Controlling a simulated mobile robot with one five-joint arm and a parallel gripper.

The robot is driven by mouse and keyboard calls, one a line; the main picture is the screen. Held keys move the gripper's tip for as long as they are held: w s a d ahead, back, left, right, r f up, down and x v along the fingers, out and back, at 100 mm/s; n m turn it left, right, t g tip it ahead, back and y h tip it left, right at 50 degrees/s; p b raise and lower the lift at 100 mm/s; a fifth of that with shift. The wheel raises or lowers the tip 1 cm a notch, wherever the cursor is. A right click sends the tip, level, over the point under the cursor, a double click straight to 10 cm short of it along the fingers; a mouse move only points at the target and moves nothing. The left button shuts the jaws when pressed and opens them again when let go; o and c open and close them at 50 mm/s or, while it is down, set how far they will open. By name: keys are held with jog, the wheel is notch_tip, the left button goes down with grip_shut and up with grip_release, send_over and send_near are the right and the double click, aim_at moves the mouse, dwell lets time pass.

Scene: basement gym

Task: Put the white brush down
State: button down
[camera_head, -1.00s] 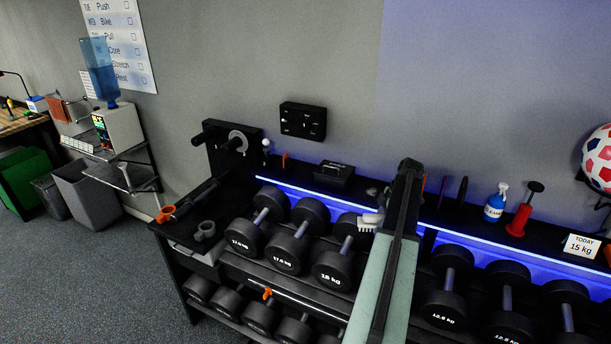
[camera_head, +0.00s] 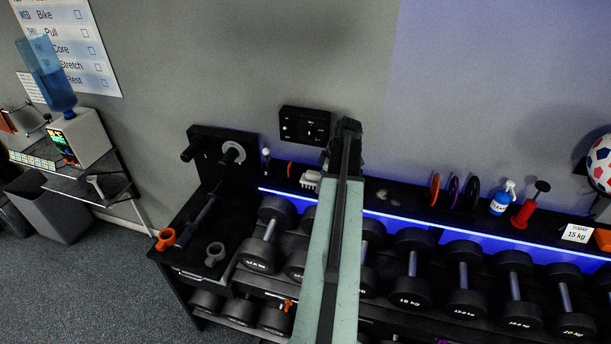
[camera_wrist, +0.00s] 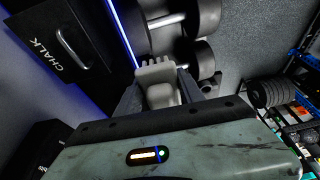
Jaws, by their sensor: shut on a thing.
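The white brush (camera_wrist: 158,84) is between the two dark fingers of my gripper (camera_wrist: 160,92) in the wrist view, its bristle end pointing away from the wrist. My gripper is shut on it. My arm hides the fingers there. I cannot tell from the head view whether the brush touches the shelf. In the wrist view dumbbells lie beyond and below the brush.
A black chalk box (camera_wrist: 58,42) stands left of the brush in the wrist view. Dumbbells (camera_head: 411,276) fill the rack tiers. Some bare shelf (camera_head: 400,199) shows right of my arm.

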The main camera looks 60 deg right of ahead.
jog(key=w+d+f+b, duration=0.2)
jog(key=w+d, duration=0.7)
jog(key=d, duration=0.4)
jog(key=shift+s+d+b+x, duration=0.1)
jog(key=shift+s+b+x, duration=0.1)
jog(key=shift+b+x, duration=0.9)
jog(key=shift+s+d+b+x, duration=0.1)
jog(key=shift+s+b+x, duration=0.15)
jog(key=shift+b+x, duration=0.85)
jog(key=c, duration=0.7)
grip_release()
jog(key=p+v, duration=0.8)
jog(key=shift+r, duration=0.4)
jog(key=shift+w+a, duration=0.1)
